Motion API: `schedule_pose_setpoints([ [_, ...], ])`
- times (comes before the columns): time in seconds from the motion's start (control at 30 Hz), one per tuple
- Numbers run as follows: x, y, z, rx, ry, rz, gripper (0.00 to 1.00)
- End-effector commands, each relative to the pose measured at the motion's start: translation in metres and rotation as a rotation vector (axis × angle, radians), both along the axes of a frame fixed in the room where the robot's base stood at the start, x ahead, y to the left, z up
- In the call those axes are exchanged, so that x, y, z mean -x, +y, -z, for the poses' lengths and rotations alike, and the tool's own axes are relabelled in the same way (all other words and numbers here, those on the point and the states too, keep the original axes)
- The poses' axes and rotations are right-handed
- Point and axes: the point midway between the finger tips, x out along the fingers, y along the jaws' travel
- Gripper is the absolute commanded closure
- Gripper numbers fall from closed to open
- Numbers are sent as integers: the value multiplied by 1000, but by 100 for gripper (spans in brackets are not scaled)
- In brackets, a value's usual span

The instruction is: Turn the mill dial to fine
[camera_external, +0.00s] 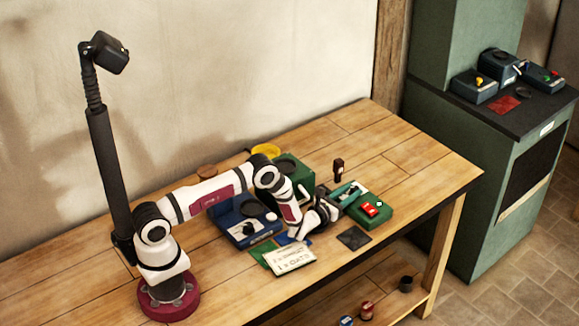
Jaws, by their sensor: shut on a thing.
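My gripper (304,232) is low over the bench, right of the blue unit and in front of the green unit. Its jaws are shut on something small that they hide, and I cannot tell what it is.
A teal box (351,190) and a green box with a red switch (371,209) stand right of my gripper. A printed card (291,260) and a dark square (354,238) lie near the front edge. The bench's right end is clear.

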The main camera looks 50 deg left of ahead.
Motion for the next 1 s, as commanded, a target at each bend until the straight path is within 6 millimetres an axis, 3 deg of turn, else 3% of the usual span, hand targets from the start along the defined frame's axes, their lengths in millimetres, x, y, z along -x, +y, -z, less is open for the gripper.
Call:
schedule_pose_setpoints([
  [0.3,0,4,0,0,1,128,100],
  [0.57,0,3,0,2,1,136,100],
  [0.6,0,3,0,2,1,136,58],
  [0.73,0,3,0,1,1,136,35],
  [1.0,0,3,0,1,1,135,34],
])
